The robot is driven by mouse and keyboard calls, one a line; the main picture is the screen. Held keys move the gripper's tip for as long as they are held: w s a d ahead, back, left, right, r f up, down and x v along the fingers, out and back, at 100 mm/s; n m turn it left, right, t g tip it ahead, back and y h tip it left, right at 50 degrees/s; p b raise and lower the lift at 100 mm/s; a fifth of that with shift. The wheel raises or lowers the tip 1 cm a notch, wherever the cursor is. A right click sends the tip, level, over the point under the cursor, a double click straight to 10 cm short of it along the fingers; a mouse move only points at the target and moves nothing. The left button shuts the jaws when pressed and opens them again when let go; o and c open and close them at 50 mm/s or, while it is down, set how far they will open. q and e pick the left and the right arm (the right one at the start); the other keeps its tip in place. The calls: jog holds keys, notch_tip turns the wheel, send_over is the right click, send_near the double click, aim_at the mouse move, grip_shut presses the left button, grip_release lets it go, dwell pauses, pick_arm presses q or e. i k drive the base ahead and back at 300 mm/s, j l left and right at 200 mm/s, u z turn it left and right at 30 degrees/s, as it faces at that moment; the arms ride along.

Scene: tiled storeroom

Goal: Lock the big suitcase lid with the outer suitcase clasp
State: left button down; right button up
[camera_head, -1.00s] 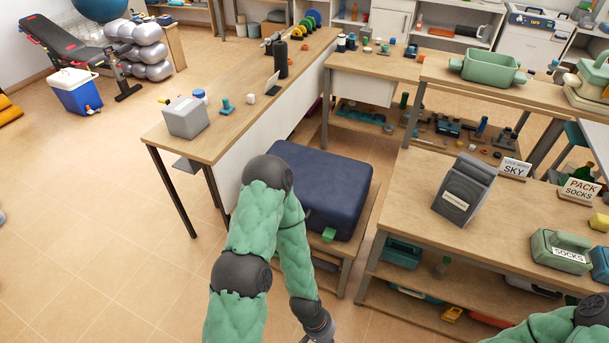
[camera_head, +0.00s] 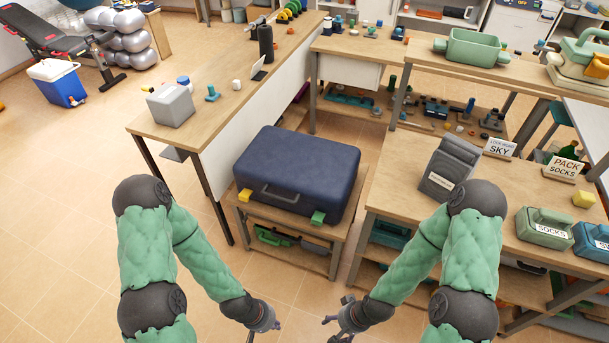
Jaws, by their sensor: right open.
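The big dark blue suitcase (camera_head: 300,165) lies flat on a low wooden stand, with its lid down. Its handle (camera_head: 280,194) is on the side facing me. A yellow clasp (camera_head: 244,195) sits near the left end of that side and a green clasp (camera_head: 318,217) near the right end. I cannot tell from here whether either clasp is fastened. My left gripper (camera_head: 264,331) is at the bottom of the view, with its fingers apart and empty. My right gripper (camera_head: 336,328) is open and empty to its right. Both are in front of the stand, apart from the suitcase.
The low stand (camera_head: 290,229) has green items on its lower shelf. A wooden table (camera_head: 225,115) with a grey box (camera_head: 171,104) is behind left. A workbench (camera_head: 410,180) with a dark grey case (camera_head: 448,168) stands right.

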aim_at(245, 195)
jog(key=i+j, duration=0.25)
jog(key=j, duration=0.15)
jog(key=i+j, duration=0.55)
jog(key=j, duration=0.25)
jog(key=z, duration=0.05)
